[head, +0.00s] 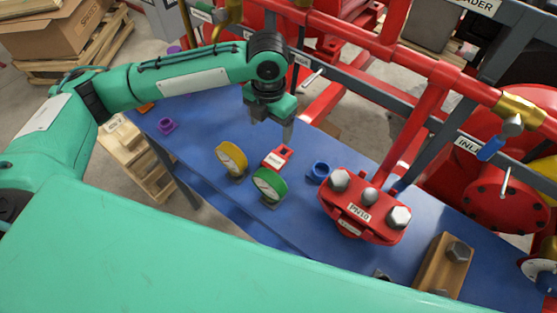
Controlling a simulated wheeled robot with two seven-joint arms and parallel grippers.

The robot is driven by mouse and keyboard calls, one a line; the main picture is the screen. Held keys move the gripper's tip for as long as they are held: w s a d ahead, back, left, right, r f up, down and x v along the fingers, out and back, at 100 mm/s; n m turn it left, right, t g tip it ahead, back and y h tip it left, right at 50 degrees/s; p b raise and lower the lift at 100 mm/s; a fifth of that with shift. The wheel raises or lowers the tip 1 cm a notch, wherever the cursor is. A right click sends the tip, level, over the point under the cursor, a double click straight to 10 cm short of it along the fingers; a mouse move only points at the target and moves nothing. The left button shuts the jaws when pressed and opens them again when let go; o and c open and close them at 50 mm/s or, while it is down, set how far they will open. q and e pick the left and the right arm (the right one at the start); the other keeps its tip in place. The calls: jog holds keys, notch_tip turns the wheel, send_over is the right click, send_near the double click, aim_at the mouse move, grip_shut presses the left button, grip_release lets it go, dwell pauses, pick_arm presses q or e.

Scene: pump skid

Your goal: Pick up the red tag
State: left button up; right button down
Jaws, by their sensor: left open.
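The red tag (277,157) lies on the blue bench (215,117), with a pale label on its face. It is behind and between a yellow-rimmed gauge and a green-rimmed gauge. My left gripper (274,133) points down from above, just behind the tag. Its fingers are open with nothing seen between them, and it looks apart from the tag. My right gripper is not in view.
A yellow gauge (230,157) and a green gauge (269,184) stand close to the tag. A blue ring-shaped part (318,172) and a red PN10 flange block (362,208) are to the right. Red pipework (410,125) rises behind. The bench's left part is mostly clear.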

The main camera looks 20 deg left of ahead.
pick_arm(q)
jog(key=p, duration=0.1)
send_over(275, 161)
jog(key=f, duration=0.5)
jog(key=a+f, duration=0.1)
jog(key=f, duration=0.2)
jog(key=shift+f, duration=0.2)
jog(key=f+p, duration=0.1)
jog(key=f, duration=0.1)
jog(key=d+f, duration=0.1)
jog(key=f, duration=0.1)
jog(key=shift+f+p, duration=0.35)
jog(key=shift+f, duration=0.35)
jog(key=c, duration=1.1)
jog(key=shift+o, duration=0.2)
jog(key=shift+r, duration=0.1)
